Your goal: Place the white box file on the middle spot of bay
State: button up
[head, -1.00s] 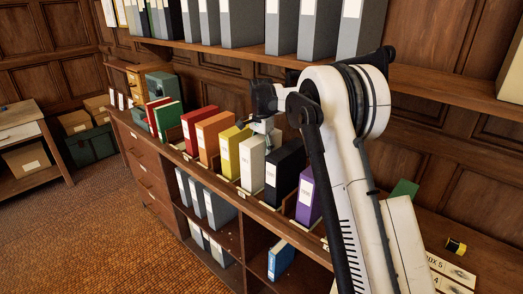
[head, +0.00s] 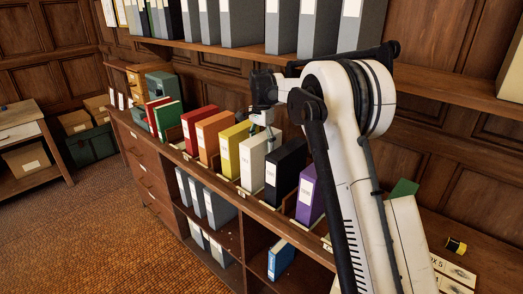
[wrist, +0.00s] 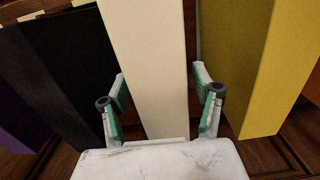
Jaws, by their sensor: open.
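The white box file (head: 253,163) stands upright on the counter row, between the yellow file (head: 234,150) and the black file (head: 284,170). My gripper (head: 263,125) is open at the top of the white file. In the wrist view the white file (wrist: 150,65) lies between the two spread fingers of my gripper (wrist: 160,98), with a visible gap towards the right finger. Whether the left finger touches it, I cannot tell. The bay's spot markings are mostly hidden under the files.
Orange (head: 213,136), red (head: 197,127) and purple (head: 309,196) files stand in the same row. Grey files (head: 318,25) fill the shelf above. A blue file (head: 281,259) sits in the cubby below. A yellow-and-black roll (head: 456,246) lies at the right.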

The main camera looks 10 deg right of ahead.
notch_tip(320, 180, up, 9)
jog(key=shift+r, duration=0.1)
jog(key=shift+s+r, duration=0.35)
jog(key=shift+r, duration=0.05)
jog(key=s+r+n+t, duration=0.2)
jog(key=s+r+n, duration=0.15)
jog(key=s, duration=0.85)
jog(key=s+r+n+t, duration=0.2)
jog(key=s+r, duration=0.3)
jog(key=s, duration=0.8)
jog(key=s+f+n+t, duration=0.1)
jog(key=s+f, duration=0.3)
jog(key=s, duration=0.3)
jog(key=s+f+n+t, duration=0.1)
jog(key=s+f, duration=0.3)
jog(key=s, duration=0.4)
jog(key=s+f+n+t, duration=0.1)
jog(key=s+f+n, duration=0.2)
jog(key=s, duration=0.5)
jog(key=shift+f, duration=0.55)
jog(key=shift+n+b, duration=0.25)
jog(key=shift+b, duration=0.05)
